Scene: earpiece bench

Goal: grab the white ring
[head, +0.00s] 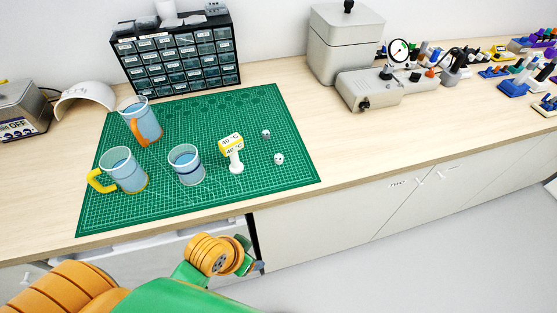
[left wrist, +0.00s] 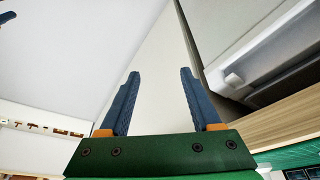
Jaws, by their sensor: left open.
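No clear white ring shows. A small white piece (head: 279,158) with a darker middle lies on the right part of the green mat (head: 210,110); it is too small to tell whether it is a ring. A small grey piece (head: 266,134) lies just behind it. My left gripper (left wrist: 160,73) is open and empty in the left wrist view, its two blue fingers apart over a pale surface. In the head view my left arm is at the bottom, in front of the bench edge, and its fingers cannot be made out. My right gripper is not in view.
Clear mugs with orange (head: 148,123) and yellow (head: 124,172) handles, a clear cup (head: 186,168) and a yellow-white 40 °C stand (head: 235,158) are on the mat. A drawer cabinet (head: 178,55), white arch (head: 84,97) and grey machine (head: 370,90) stand behind.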

